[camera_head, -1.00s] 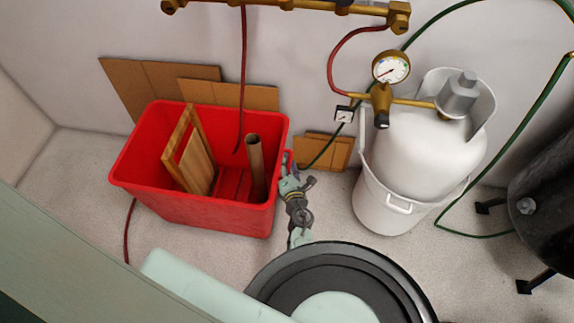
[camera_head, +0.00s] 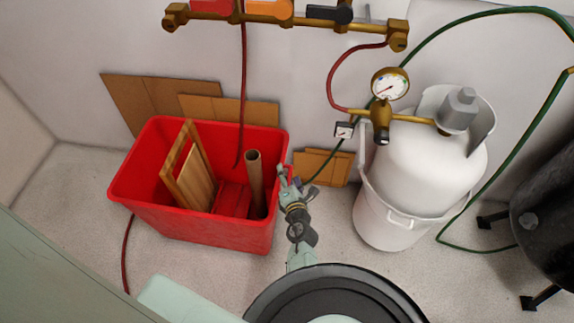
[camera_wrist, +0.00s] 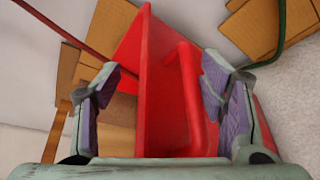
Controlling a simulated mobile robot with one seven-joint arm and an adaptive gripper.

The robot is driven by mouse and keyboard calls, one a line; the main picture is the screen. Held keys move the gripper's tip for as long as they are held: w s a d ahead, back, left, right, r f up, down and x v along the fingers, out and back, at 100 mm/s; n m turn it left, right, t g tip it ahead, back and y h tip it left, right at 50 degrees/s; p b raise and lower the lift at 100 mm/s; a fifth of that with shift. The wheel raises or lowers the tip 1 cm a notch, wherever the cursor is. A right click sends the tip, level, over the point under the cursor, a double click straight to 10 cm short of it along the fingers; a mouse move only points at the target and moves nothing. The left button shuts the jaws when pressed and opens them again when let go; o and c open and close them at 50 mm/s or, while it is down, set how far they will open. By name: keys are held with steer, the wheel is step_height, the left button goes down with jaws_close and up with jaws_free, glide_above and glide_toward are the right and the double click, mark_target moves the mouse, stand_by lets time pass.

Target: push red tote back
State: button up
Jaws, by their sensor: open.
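The red tote (camera_head: 190,230) stands on the floor near the back wall, left of centre in the head view. It holds a wooden frame (camera_head: 187,165) and a brown tube (camera_head: 256,182). My gripper (camera_head: 290,176) is at the tote's right end. In the wrist view my gripper (camera_wrist: 165,100) is open, with its two fingers on either side of the tote's end wall and red handle (camera_wrist: 192,95). The handle lies between the fingers, nearer the right one. I cannot tell whether either finger touches the tote.
Cardboard pieces (camera_head: 150,100) lean on the wall behind the tote, and more cardboard (camera_head: 322,166) lies to its right. A white gas cylinder (camera_head: 430,155) stands in a white bucket (camera_head: 385,220). A dark red hose (camera_head: 242,90) hangs into the tote.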

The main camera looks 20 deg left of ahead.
steer(key=o, duration=0.4)
steer(key=r, duration=0.4)
steer(key=shift+w+a+r, duration=0.35)
steer(key=shift+r, duration=0.05)
steer(key=shift+s+r, duration=0.2)
steer(key=shift+r, duration=0.9)
steer(key=c, duration=0.6)
steer(key=shift+f, duration=0.2)
steer(key=shift+d, duration=0.1)
